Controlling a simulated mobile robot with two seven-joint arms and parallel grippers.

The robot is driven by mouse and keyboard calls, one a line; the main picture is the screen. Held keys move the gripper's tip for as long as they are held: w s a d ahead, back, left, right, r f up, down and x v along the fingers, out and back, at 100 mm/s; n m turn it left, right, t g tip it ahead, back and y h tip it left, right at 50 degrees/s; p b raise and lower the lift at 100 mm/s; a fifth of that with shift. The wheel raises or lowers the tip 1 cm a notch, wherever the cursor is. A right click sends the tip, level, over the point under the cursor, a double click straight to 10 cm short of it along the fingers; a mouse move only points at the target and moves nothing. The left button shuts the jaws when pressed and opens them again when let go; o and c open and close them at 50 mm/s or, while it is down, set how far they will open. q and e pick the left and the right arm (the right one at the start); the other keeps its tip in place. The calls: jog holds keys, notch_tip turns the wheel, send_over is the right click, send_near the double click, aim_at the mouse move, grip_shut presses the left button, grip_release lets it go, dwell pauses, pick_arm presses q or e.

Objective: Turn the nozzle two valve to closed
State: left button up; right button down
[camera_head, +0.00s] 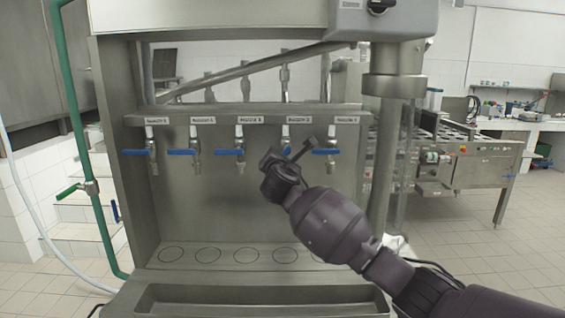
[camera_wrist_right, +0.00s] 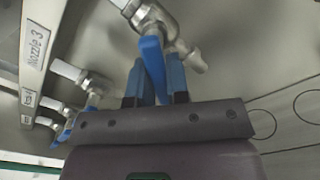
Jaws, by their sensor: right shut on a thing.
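The nozzle two valve (camera_head: 292,138) is the fourth of the row in the head view, under its white label; its handle is mostly hidden behind my gripper there. In the right wrist view its blue handle (camera_wrist_right: 152,60) runs from the metal valve body (camera_wrist_right: 155,22) down between my fingers. My right gripper (camera_head: 287,155) is at this valve, and in the wrist view its two blue fingertips (camera_wrist_right: 154,84) are shut on the handle, one on each side. My left gripper is not in view.
Neighbouring valves have horizontal blue handles: nozzle three (camera_head: 229,152) to the left and nozzle one (camera_head: 328,152) close on the right. The steel shelf (camera_head: 225,255) below, with round marks, is bare. A thick vertical pipe (camera_head: 385,165) stands right of the filler.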

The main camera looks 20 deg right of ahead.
jog(key=m, duration=0.3)
jog(key=shift+w+a+r+m, duration=0.1)
jog(key=shift+a+r+m, duration=0.15)
jog(key=shift+a+m, duration=0.15)
jog(key=m, duration=0.1)
jog(key=m+b, duration=0.1)
jog(key=shift+r+m, duration=0.25)
jog(key=shift+m, duration=0.15)
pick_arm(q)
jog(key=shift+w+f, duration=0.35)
pick_arm(e)
jog(key=shift+a+r+m, duration=0.1)
jog(key=shift+r+m, duration=0.15)
jog(key=shift+m, duration=0.85)
jog(key=shift+a+r+m, duration=0.1)
jog(key=shift+r+m, duration=0.15)
jog(key=shift+m, duration=0.85)
pick_arm(q)
jog(key=shift+b, duration=0.3)
pick_arm(e)
jog(key=c, duration=1.1)
grip_release()
jog(key=shift+d+r, duration=0.1)
pick_arm(q)
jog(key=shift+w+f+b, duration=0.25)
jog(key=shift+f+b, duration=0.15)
jog(key=shift+b, duration=0.3)
pick_arm(e)
jog(key=v, duration=1)
jog(key=shift+s, duration=0.35)
